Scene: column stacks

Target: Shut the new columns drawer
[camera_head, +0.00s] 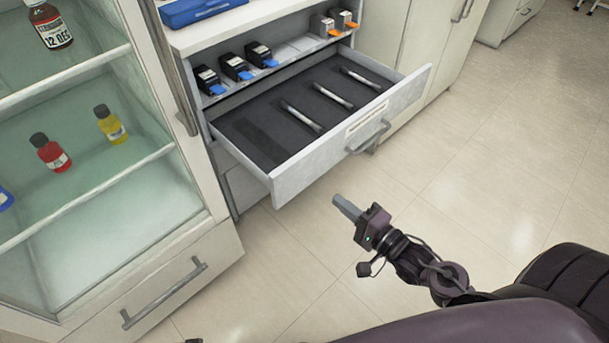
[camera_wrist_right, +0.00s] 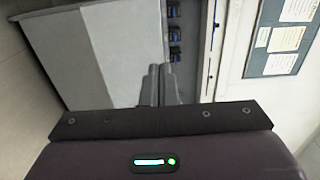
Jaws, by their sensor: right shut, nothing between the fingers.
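The new columns drawer (camera_head: 330,155) is pulled out of the white cabinet in the head view. Its front has a label and a grey bar handle (camera_head: 368,138). Several metal columns, one of them a column (camera_head: 302,117), lie in its dark insert, with an empty slot at the left. My right gripper (camera_head: 346,207) is shut and empty, in front of and below the drawer front, apart from it. Its fingers (camera_wrist_right: 160,84) also show in the right wrist view, closed together. My left gripper is not in view.
A glass-door cabinet (camera_head: 90,150) with bottles stands at the left, with a closed drawer (camera_head: 165,293) below. Black holders with blue tips (camera_head: 236,67) sit on the shelf above the open drawer. A blue case (camera_head: 200,10) lies on top. The tiled floor (camera_head: 500,180) at the right is clear.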

